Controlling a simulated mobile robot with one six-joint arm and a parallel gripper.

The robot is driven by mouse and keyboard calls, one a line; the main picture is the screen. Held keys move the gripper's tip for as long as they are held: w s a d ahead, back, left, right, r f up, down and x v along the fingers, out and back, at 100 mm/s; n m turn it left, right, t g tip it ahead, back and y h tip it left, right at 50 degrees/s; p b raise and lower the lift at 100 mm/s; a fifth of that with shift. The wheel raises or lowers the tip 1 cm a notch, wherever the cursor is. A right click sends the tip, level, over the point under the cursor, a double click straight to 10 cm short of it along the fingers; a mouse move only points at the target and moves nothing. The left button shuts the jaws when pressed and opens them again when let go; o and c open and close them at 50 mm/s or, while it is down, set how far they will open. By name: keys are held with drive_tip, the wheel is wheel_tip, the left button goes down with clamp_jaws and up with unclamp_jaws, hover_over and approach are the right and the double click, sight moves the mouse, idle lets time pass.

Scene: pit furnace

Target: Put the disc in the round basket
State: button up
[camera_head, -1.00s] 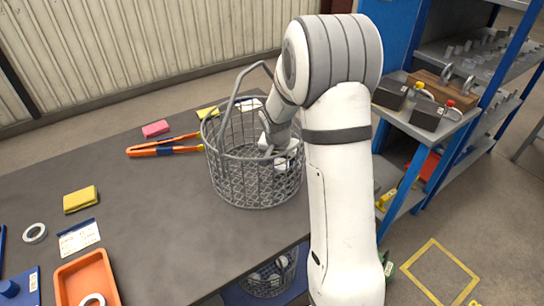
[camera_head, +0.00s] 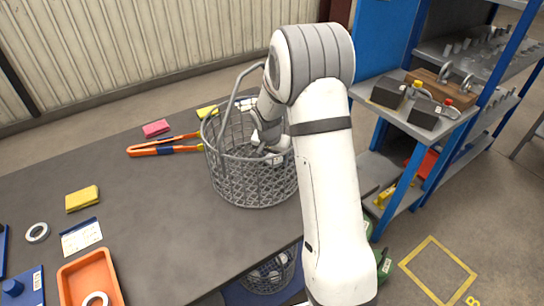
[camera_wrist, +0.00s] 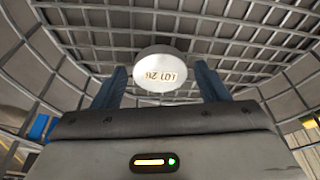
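The round basket (camera_head: 226,182) is a grey wire-mesh basket with a raised hoop handle, standing on the dark table. My gripper (camera_head: 275,155) reaches down inside it, partly hidden by the mesh and my arm. In the wrist view the gripper (camera_wrist: 160,82) has its two blue-grey fingers apart. The disc (camera_wrist: 160,65), white and round with "LOT 26" upside down on it, shows between and just beyond the fingertips, with a narrow gap on each side. Basket mesh lies behind it. I cannot tell whether the disc rests on the mesh. In the head view the disc is not clear.
Orange-handled tongs (camera_head: 165,147), a pink block (camera_head: 156,128) and a yellow block (camera_head: 82,198) lie left of the basket. An orange tray (camera_head: 88,272) holds a ring at front left. A blue shelf rack (camera_head: 405,185) stands right of my arm. Mid-table is clear.

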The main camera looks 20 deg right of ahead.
drive_tip(key=shift+o, duration=0.6)
drive_tip(key=shift+r, duration=0.1)
drive_tip(key=shift+r, duration=0.2)
drive_tip(key=v, duration=1.1)
drive_tip(key=shift+s+r+b, duration=0.15)
drive_tip(key=shift+r+b, duration=0.15)
drive_tip(key=shift+r, duration=0.05)
drive_tip(key=shift+a, duration=0.1)
